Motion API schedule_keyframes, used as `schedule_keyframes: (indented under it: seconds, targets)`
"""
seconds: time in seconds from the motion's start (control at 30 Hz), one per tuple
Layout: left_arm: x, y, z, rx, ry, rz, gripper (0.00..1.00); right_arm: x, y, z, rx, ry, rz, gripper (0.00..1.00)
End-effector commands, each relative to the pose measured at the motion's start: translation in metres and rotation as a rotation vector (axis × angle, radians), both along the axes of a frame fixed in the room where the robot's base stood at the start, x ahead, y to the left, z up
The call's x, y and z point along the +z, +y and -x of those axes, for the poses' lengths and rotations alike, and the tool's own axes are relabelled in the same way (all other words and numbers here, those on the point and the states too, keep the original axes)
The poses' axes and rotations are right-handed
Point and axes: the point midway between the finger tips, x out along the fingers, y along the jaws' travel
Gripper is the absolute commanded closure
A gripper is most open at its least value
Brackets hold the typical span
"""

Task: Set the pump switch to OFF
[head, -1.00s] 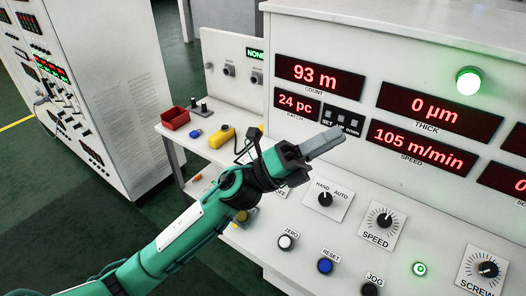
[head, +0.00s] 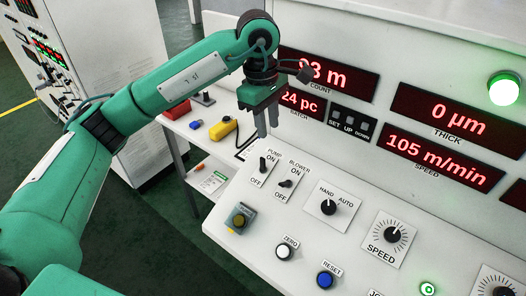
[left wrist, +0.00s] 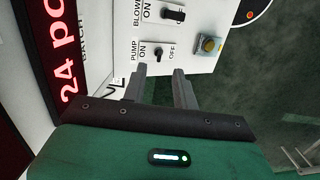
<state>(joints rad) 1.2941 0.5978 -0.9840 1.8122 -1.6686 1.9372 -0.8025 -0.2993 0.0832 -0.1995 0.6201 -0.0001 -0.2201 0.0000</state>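The pump switch (head: 263,166) is a small black toggle on a white plate, ON above and OFF below. Its lever seems to stand up toward the ON side. It also shows in the left wrist view (left wrist: 159,54), just beyond my fingertips. My left gripper (head: 267,132) hangs above the panel, fingers pointing down, a little above and behind the switch. In the left wrist view its two fingers (left wrist: 160,72) are apart with nothing between them, and the switch lies past the gap, not touched. My right gripper is not in view.
The blower switch (head: 287,184) sits close to the right of the pump switch. A yellow-based button (head: 239,219), the HAND/AUTO knob (head: 328,207) and the zero button (head: 284,251) are nearby. The display wall with the count display (head: 335,78) rises behind the gripper.

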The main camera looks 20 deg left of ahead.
Motion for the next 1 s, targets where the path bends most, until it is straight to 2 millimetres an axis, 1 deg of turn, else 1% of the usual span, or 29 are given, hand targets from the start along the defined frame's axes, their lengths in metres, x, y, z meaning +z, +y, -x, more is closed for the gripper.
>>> schedule_keyframes:
  seconds: [0.03,0.1,0.2,0.33,0.47,0.83,1.0]
  targets:
    - [0.005,0.009,-0.003,0.007,-0.009,-0.041,0.71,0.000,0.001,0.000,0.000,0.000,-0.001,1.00]
    - [0.009,0.018,-0.005,0.013,-0.015,-0.079,0.71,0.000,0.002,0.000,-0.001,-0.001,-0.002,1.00]
    - [0.008,0.022,-0.006,0.015,-0.016,-0.097,0.71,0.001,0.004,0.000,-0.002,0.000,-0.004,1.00]
    - [-0.004,0.022,-0.006,0.015,-0.013,-0.097,0.71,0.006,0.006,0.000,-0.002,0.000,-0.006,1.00]
    - [-0.022,0.021,-0.006,0.015,-0.010,-0.096,0.71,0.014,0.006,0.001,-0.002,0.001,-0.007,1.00]
    - [-0.091,0.020,-0.007,0.015,-0.011,-0.095,0.71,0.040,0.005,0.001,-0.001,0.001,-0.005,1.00]
    - [-0.114,0.020,-0.008,0.015,-0.013,-0.094,0.71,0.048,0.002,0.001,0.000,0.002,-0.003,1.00]
